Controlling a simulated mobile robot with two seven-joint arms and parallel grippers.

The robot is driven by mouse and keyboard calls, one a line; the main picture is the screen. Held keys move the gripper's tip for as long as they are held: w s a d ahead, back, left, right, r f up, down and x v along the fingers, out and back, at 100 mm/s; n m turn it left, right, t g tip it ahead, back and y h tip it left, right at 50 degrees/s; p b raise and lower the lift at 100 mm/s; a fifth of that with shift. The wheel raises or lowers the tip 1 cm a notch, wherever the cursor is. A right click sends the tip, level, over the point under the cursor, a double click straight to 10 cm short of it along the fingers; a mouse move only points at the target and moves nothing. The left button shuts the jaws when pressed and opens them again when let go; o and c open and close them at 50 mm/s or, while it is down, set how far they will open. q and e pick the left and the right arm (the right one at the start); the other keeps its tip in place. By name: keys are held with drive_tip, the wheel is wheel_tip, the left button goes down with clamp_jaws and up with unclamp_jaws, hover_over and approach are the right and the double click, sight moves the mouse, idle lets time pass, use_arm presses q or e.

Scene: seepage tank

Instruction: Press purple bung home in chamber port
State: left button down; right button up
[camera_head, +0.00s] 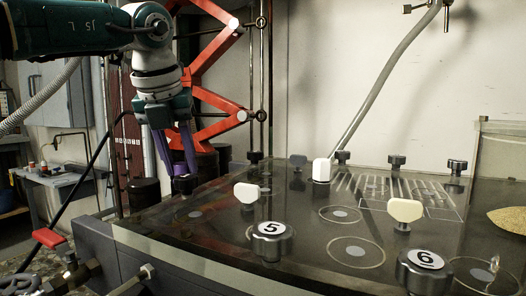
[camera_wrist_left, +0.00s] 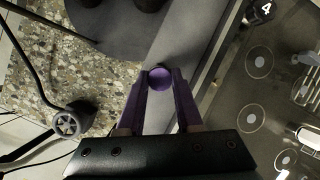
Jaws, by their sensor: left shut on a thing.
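My left gripper (camera_head: 178,168) hangs at the left edge of the tank with its purple fingers pointing down. In the left wrist view the gripper (camera_wrist_left: 160,84) is shut on a round purple bung (camera_wrist_left: 160,77), held at the fingertips. The bung cannot be told apart from the fingers in the head view. The tank's dark lid (camera_head: 310,225) carries several ringed ports, such as a front one (camera_head: 355,252) and one in the wrist view (camera_wrist_left: 259,61). I cannot tell which is the chamber port. The bung appears over the tank's left border, apart from these ports. My right gripper is not in view.
Knobs numbered 5 (camera_head: 271,240) and 6 (camera_head: 424,268) stand on the lid, with cream winged handles (camera_head: 405,210) and a white block (camera_head: 321,170). A grey hose (camera_head: 385,80) rises behind. Knob 4 (camera_wrist_left: 262,10) shows in the wrist view.

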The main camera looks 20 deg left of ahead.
use_arm(q)
drive_tip(key=shift+f, duration=0.25)
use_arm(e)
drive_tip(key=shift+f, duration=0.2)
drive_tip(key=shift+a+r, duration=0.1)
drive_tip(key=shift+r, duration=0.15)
use_arm(q)
drive_tip(key=shift+f, duration=0.3)
idle(0.4)
drive_tip(key=shift+p, duration=0.4)
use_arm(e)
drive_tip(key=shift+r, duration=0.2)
use_arm(q)
drive_tip(key=shift+f, duration=0.3)
idle(0.4)
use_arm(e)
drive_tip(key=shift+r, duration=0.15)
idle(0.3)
use_arm(q)
drive_tip(key=shift+f, duration=0.15)
idle(0.4)
